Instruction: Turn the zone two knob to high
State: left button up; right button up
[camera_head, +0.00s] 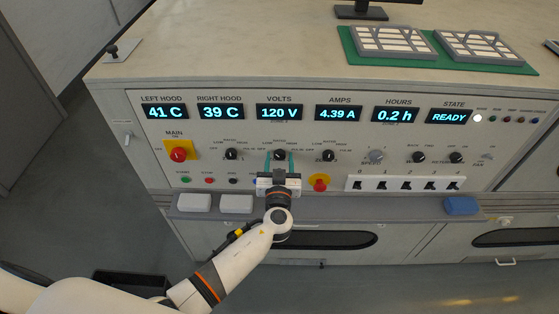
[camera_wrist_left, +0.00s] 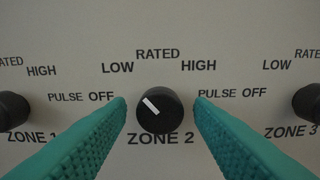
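The zone two knob (camera_wrist_left: 160,110) is a round black knob with a white mark. The mark points up and to the left, toward the LOW label (camera_wrist_left: 117,68). The HIGH label (camera_wrist_left: 198,66) is up and right of the knob. My left gripper (camera_head: 280,160) is in front of the panel at the zone two knob. Its green fingers are apart, one on each side of the knob, with a visible gap to it in the left wrist view. My right gripper is not in view.
The zone one knob (camera_head: 231,154) and zone three knob (camera_head: 328,156) flank it. A red knob on a yellow plate (camera_head: 178,154) is at left, a red button (camera_head: 320,183) below right. Displays (camera_head: 279,112) run above; STATE reads READY.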

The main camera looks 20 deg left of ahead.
pick_arm(q)
jog(key=c, duration=0.8)
jog(key=shift+f, duration=0.1)
jog(key=shift+f+m+b, duration=0.1)
jog(key=shift+m+b, duration=1.05)
jog(key=shift+m, duration=0.15)
jog(key=m+b, duration=0.1)
jog(key=m, duration=0.2)
jog(key=shift+m+b, duration=0.3)
jog(key=shift+b, duration=0.1)
jog(key=m, duration=0.4)
jog(key=shift+m+b, duration=0.3)
jog(key=shift+b, duration=0.1)
jog(key=m, duration=0.4)
jog(key=shift+m, duration=0.4)
